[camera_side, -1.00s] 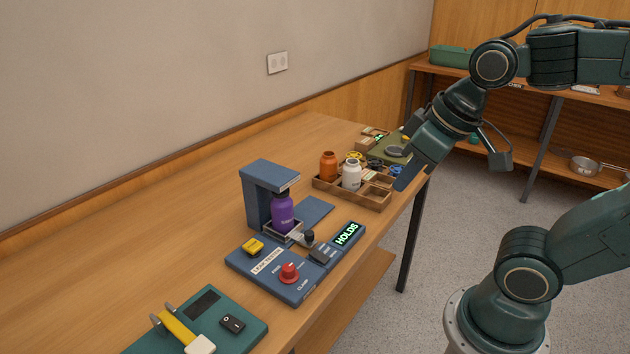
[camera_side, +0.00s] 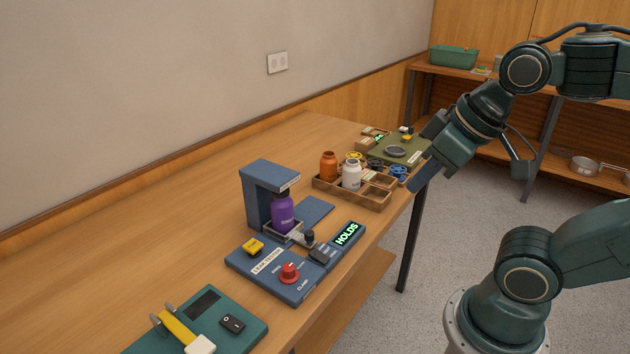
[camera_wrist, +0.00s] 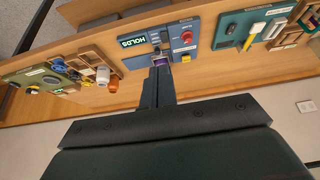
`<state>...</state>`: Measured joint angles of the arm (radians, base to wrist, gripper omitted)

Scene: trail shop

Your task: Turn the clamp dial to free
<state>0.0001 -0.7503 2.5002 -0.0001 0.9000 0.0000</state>
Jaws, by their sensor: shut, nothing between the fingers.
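The blue leak tester stands on the wooden table in the side view, its clamp dial (camera_side: 289,272) a red knob on the front panel. The red dial also shows in the wrist view (camera_wrist: 187,36). A purple bottle (camera_side: 282,213) stands under the tester's upright head (camera_side: 268,176). The display (camera_side: 346,233) glows green and reads HOLDS. My gripper (camera_side: 416,182) is shut and empty, in the air near the table's right edge, well to the right of the dial and apart from it. Which label the dial points at is too small to tell.
A green station (camera_side: 250,312) with a yellow-handled tool lies at the front left. A green panel (camera_side: 412,146) with a grey disc lies at the back. A yellow button (camera_side: 253,246) is on the tester.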

